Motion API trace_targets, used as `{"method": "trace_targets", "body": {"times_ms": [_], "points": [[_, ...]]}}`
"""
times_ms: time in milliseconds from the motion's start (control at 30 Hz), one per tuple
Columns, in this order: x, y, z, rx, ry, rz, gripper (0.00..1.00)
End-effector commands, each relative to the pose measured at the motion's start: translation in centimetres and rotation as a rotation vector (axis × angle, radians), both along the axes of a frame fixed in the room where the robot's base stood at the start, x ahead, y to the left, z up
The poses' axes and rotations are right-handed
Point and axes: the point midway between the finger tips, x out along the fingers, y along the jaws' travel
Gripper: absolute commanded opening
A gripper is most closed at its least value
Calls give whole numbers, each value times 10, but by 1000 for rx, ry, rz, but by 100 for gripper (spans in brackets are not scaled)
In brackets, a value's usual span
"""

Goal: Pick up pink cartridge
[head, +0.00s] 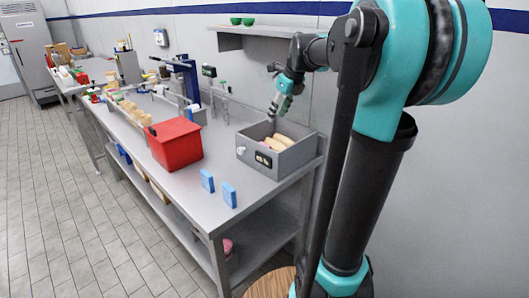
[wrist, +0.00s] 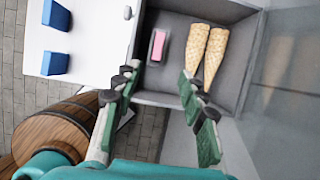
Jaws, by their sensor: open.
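The pink cartridge (wrist: 157,46) is a small pink block with a darker frame. It lies on the floor of the grey bin (wrist: 183,99), left of two cones in the wrist view. In the head view the bin (head: 253,165) stands at the near right end of the metal table. My gripper (wrist: 158,80) is open and empty, its green-padded fingers spread on either side of the cartridge's line, short of it in the picture. In the head view my gripper (head: 278,106) hangs above the bin's back side; the cartridge is hard to make out there.
Two wafer cones (wrist: 205,50) lie close beside the cartridge. The bin's walls surround them. A red box (head: 175,145) and two blue blocks (head: 229,195) stand on the table (head: 190,185). A wall shelf (head: 265,32) with green bowls is above. A wooden barrel (wrist: 55,130) stands below.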

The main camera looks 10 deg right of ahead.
Motion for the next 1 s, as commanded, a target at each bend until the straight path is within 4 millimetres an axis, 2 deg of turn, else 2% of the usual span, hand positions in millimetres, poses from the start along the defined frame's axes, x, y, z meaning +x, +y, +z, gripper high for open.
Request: {"method": "trace_targets", "body": {"times_ms": [500, 833, 1000], "points": [[29, 22, -90, -2, 0, 5, 41], [36, 28, -114, -2, 0, 5, 41], [42, 35, -137, -2, 0, 5, 41]]}}
